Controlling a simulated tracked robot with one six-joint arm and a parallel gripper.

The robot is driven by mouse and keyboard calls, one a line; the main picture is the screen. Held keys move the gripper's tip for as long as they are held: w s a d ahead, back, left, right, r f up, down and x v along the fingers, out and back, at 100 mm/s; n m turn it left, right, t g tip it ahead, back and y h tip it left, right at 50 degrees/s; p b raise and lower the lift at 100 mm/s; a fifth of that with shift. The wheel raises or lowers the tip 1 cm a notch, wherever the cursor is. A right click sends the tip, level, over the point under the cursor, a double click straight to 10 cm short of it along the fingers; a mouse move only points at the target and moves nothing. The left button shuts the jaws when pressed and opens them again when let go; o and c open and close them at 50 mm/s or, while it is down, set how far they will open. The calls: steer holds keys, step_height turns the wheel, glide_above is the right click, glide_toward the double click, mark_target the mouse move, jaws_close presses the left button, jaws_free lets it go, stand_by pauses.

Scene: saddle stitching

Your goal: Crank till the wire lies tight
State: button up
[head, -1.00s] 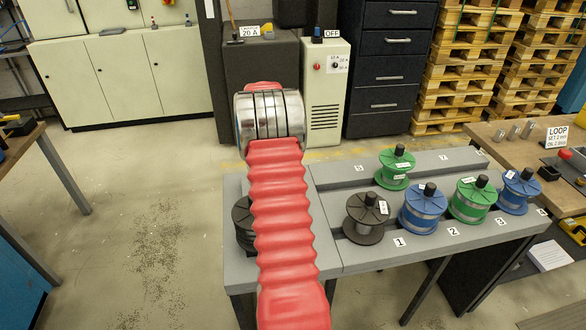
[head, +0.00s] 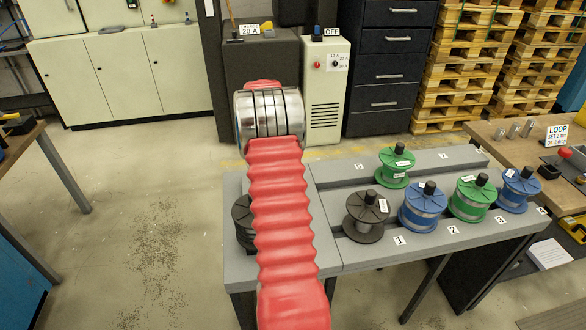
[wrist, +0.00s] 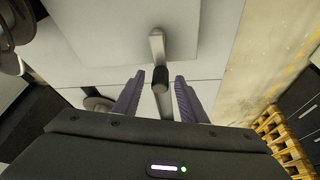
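In the wrist view a pale metal crank arm (wrist: 157,44) carries a short black knob (wrist: 160,79). The two purple fingers of my gripper (wrist: 159,82) stand one on each side of the knob. They are apart, with a visible gap on both sides, so the gripper is open and holds nothing. I cannot tell how deep the knob sits between the fingers. In the head view the crank and my gripper are hidden behind my red-sleeved arm. I cannot make out the stitching wire or whether it lies tight.
Wire spools stand on the grey bench (head: 390,254): black (head: 367,215), blue (head: 422,205), green (head: 470,198) and others. A grey-white power unit (head: 325,90) marked OFF stands behind. A wooden bench (head: 560,190) is at right. Floor is open at left.

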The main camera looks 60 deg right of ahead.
steer(key=v, duration=1.3)
steer(key=shift+w+r, duration=0.2)
steer(key=shift+r, duration=0.15)
stand_by(0.4)
